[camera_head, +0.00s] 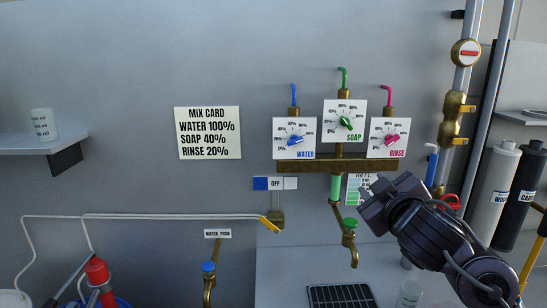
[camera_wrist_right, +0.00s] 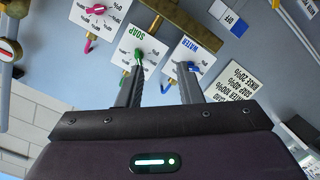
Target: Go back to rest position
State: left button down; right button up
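My right gripper (camera_head: 371,196) is raised in front of the wall, below and right of the dial panel, in the head view. In the right wrist view (camera_wrist_right: 162,68) its two fingers stand apart with nothing between them, pointing towards the dials. The green soap dial (camera_head: 346,122) is at the top middle, the blue water dial (camera_head: 296,139) to its left and the pink rinse dial (camera_head: 392,139) to its right. In the wrist view the soap dial (camera_wrist_right: 138,54) appears close beside one fingertip; contact cannot be told. My left gripper is not in view.
A mix card (camera_head: 207,132) hangs on the wall. A brass tap (camera_head: 349,240) hangs below the panel, close to my right gripper. Pipes and filter cylinders (camera_head: 494,190) stand at right. A shelf (camera_head: 40,142) with a white cup is at left. A dark drain grate (camera_head: 341,296) lies below.

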jog(key=s+a+f+m+g, duration=0.1)
jog(key=s+f+g, duration=0.3)
jog(key=f, duration=0.6)
jog(key=s+f+m+g, duration=0.2)
jog(key=s+f, duration=0.3)
jog(key=f, duration=0.6)
jog(key=s+f+m+g, duration=0.2)
jog(key=s+f+g, duration=0.2)
jog(key=s+f, duration=0.5)
jog(key=s+f+m+g, duration=0.1)
jog(key=s+f+g, duration=0.2)
jog(key=s+f, duration=0.55)
jog(key=s+f+g, duration=0.1)
jog(key=s+f, duration=0.1)
jog(key=f, duration=1.1)
jog(key=s+f, duration=0.2)
jog(key=f, duration=1.1)
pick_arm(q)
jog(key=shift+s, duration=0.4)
pick_arm(e)
jog(key=s+d+f, duration=0.2)
jog(key=s+f, duration=0.7)
jog(key=s, duration=0.1)
jog(key=s+d+f+g, duration=0.1)
jog(key=s+d+f, duration=0.1)
jog(key=s+f, duration=0.8)
jog(key=shift+f+n+g, duration=0.25)
jog(key=shift+n+g, duration=0.05)
